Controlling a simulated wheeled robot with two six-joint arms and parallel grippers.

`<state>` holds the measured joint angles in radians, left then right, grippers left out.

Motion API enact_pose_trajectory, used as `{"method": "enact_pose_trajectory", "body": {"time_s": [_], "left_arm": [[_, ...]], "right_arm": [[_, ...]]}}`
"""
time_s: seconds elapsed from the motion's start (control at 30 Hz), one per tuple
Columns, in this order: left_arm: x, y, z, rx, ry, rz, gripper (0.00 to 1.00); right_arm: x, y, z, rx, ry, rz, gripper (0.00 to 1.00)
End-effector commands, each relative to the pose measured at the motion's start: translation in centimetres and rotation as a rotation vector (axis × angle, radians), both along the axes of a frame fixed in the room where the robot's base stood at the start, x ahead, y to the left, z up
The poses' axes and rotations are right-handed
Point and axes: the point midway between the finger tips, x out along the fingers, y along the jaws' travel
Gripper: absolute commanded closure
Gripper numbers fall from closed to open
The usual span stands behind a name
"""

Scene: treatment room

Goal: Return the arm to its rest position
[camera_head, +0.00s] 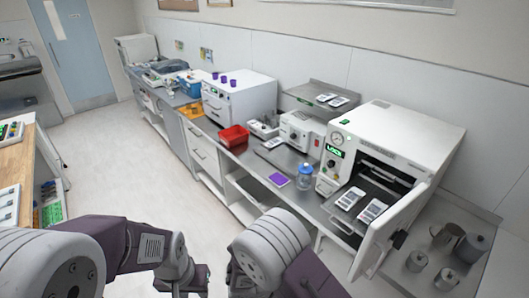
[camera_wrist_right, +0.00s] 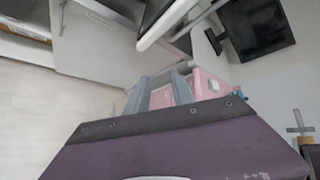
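My left arm comes in from the lower left in the head view, and its gripper (camera_head: 186,292) is at the bottom edge, mostly cut off, so its fingers cannot be made out. My right arm (camera_head: 270,247) is folded at the bottom middle, with its gripper hidden in that view. In the right wrist view my right gripper (camera_wrist_right: 160,92) shows two grey fingers apart with nothing held between them. A pink object (camera_wrist_right: 208,84) shows behind the fingers; whether it touches them cannot be told.
A sterilizer (camera_head: 392,135) has its door (camera_head: 388,235) open toward me, with pouches on its tray (camera_head: 345,215). Floor (camera_head: 130,180) at left is clear. A monitor (camera_wrist_right: 258,27) shows in the wrist view.

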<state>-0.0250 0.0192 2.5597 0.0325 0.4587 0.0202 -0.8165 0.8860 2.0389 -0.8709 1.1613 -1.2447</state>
Motion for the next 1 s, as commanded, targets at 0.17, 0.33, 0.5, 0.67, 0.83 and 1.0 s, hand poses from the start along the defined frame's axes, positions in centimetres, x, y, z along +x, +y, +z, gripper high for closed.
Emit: {"method": "enact_pose_trajectory", "body": {"time_s": [0.17, 0.33, 0.5, 0.67, 0.83, 1.0], "left_arm": [[0.0, 0.0, -2.5, 0.0, 0.0, 0.0, 0.64], [0.0, 0.0, -5.4, 0.0, 0.001, 0.0, 0.64], [0.0, 0.0, -7.6, 0.0, 0.001, 0.0, 0.64], [0.0, 0.0, -7.9, 0.0, 0.0, 0.0, 0.64], [0.0, 0.0, -7.7, 0.0, 0.0, 0.0, 0.64], [0.0, 0.0, -7.7, 0.0, 0.0, 0.0, 0.64]], "right_arm": [[-3.5, -2.3, -1.7, 0.268, -0.276, -0.547, 0.71], [-6.1, -2.3, -3.3, 0.513, -0.715, -1.361, 0.71], [-5.2, -2.2, -3.0, 0.626, -1.184, -2.206, 0.71], [-4.2, -2.7, -2.1, 0.629, -1.353, -2.523, 0.71], [-4.2, -2.7, -1.9, 0.628, -1.36, -2.54, 0.71], [-4.2, -2.7, -1.9, 0.627, -1.359, -2.537, 0.71]]}}
